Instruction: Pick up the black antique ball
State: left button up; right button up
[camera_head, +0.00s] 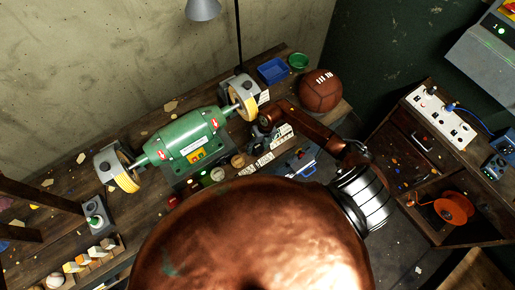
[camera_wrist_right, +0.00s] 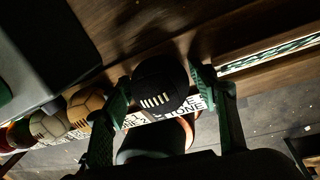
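The black ball (camera_wrist_right: 160,84) with a row of white lacing shows in the right wrist view, near the picture's middle. It sits by a white lettered label on a wooden surface. My right gripper (camera_wrist_right: 163,88) has its two green fingers apart, one on each side of the ball. The left finger is very close to the ball and a small gap shows at the right finger; contact cannot be told. In the head view my right gripper (camera_head: 264,132) is over the bench beside the green grinder, and I cannot make out the black ball there. My left gripper is not in view.
Several other balls, including a tan one (camera_wrist_right: 86,108), stand in a row left of the black ball. The green bench grinder (camera_head: 186,139) is close to my right gripper. A large brown laced ball (camera_head: 320,90) and a blue tray (camera_head: 272,71) stand at the back.

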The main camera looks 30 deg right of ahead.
jog(key=c, duration=0.7)
jog(key=shift+r, duration=0.1)
